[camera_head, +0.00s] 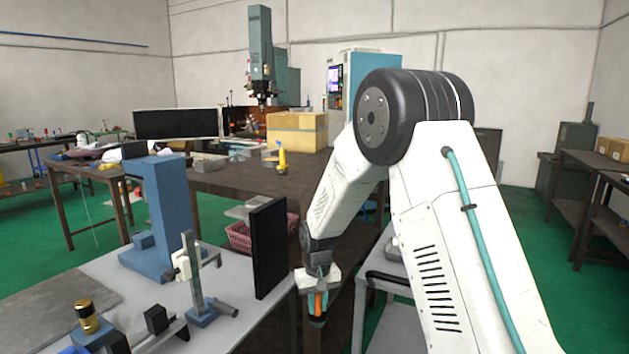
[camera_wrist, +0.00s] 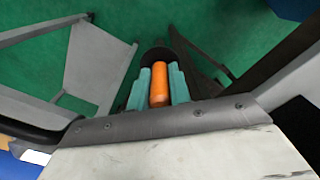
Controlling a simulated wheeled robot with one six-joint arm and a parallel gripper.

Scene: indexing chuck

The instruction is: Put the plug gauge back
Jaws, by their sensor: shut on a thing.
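My gripper (camera_head: 317,306) hangs at the end of my arm, to the right of the grey bench in the head view. It is shut on an orange cylinder, which I take to be the plug gauge (camera_head: 318,301). In the wrist view the plug gauge (camera_wrist: 160,84) lies between the two teal fingers (camera_wrist: 158,88) of my gripper. A dark round part shows beyond the fingertips; I cannot tell whether it belongs to the gauge. Green floor shows below. I cannot pick out a place for the gauge.
The grey bench (camera_head: 225,262) carries a blue column (camera_head: 167,212), a height-gauge-like stand (camera_head: 193,275), a black upright panel (camera_head: 268,246) and a gold-topped cylinder (camera_head: 88,315). A brown table (camera_head: 250,182) stands behind. A pink basket (camera_head: 240,238) sits between them.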

